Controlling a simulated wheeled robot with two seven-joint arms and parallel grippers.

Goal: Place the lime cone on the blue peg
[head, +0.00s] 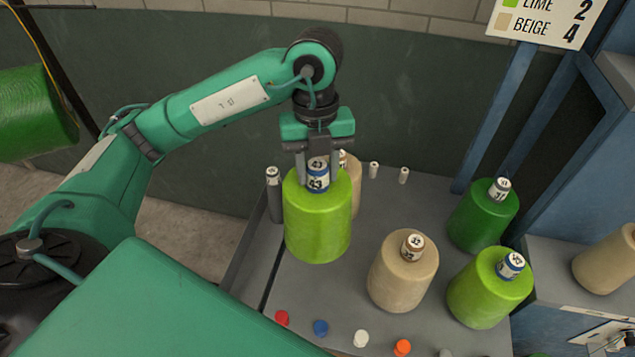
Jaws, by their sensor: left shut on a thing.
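My left gripper (318,168) comes down from above and is shut on the blue, numbered top of a lime cone (318,225). The cone hangs upright over the left part of the grey table; how far above the surface I cannot tell. The blue peg (320,328) stands near the table's front edge, between a red peg (282,318) and a white peg (361,338). It is apart from the held cone and lower in the picture. A second lime cone (490,288) with a blue top stands at the table's right. My right gripper is not in view.
A beige cone (403,270) stands mid-table, and a dark green cone (483,215) at the right. Another beige cone (355,178) is partly hidden behind the held one. An orange peg (403,347) is at the front.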

